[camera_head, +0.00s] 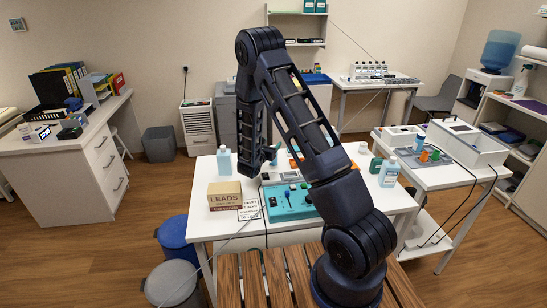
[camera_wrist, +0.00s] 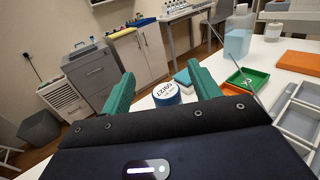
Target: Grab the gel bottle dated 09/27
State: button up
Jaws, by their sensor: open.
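A pale blue bottle with a white cap (camera_head: 224,160) stands upright at the left back of the white table (camera_head: 205,222). A similar bottle (camera_head: 389,172) with a label stands upright at the table's right side. No date is readable on either. In the wrist view one clear blue bottle (camera_wrist: 238,38) stands beyond and right of my gripper (camera_wrist: 160,72); I cannot tell which of the two it is. My gripper is open, its green fingers apart with nothing held. In the head view my gripper (camera_head: 271,154) is partly hidden by my arm, right of the left bottle.
A round blue and white tub (camera_wrist: 166,93) stands beyond the fingers. Green (camera_wrist: 247,80) and grey trays lie to the right. A cardboard box (camera_head: 224,195) and a teal device (camera_head: 290,202) with a cable crowd the table front.

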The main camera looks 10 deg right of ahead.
notch_tip(320, 180, down, 4)
jog(key=shift+r, duration=0.25)
jog(key=shift+f+x, duration=0.15)
jog(key=shift+x, duration=0.6)
jog(key=shift+f+x, duration=0.1)
jog(key=shift+x, duration=0.6)
jog(key=c, duration=1.1)
jog(key=shift+r, duration=0.2)
